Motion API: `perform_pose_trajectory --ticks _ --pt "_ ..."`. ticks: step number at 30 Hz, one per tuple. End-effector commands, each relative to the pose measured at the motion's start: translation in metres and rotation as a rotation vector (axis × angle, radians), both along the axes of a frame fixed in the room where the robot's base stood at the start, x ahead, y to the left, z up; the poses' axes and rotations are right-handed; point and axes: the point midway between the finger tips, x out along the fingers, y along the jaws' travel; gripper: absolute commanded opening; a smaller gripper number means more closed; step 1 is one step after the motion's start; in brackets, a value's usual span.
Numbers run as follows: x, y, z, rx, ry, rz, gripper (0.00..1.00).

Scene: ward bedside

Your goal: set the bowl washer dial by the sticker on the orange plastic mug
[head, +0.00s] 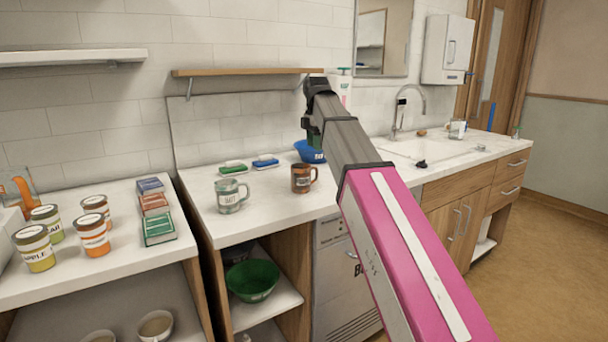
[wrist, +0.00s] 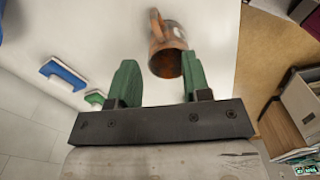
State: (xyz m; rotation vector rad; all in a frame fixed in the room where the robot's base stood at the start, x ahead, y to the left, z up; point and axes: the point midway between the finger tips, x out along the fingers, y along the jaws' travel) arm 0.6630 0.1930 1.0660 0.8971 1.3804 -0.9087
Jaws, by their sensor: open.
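The orange-brown mug (head: 301,179) stands upright on the counter, its handle to the right and a pale marking on its front too small to read. In the wrist view the mug (wrist: 166,50) lies just beyond the fingertips, its open rim facing the camera. My gripper (wrist: 160,80) is open and empty, with green fingers apart. In the head view it is above and behind the mug, partly hidden by my arm. The bowl washer (head: 343,284) is a pale grey front under the counter with partly covered dark lettering. I cannot make out its dial; my arm covers part of that front.
A pale green mug (head: 230,195) stands left of the orange mug. Green (head: 233,169) and blue (head: 266,162) brushes lie behind, with a blue bowl (head: 309,153) nearby. A wooden shelf (head: 248,72) hangs above. A green bowl (head: 252,280) sits below; the sink (head: 438,150) is right.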

Motion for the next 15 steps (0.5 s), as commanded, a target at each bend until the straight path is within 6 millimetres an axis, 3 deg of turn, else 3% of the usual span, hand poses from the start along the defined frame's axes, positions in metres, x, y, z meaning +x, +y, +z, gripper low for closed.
perform_pose_trajectory --ticks 5,15 --pt "-0.001 0.0 -0.009 0.0 0.001 0.0 0.44" --pt "-0.001 -0.001 -0.053 0.0 0.001 0.0 0.44"
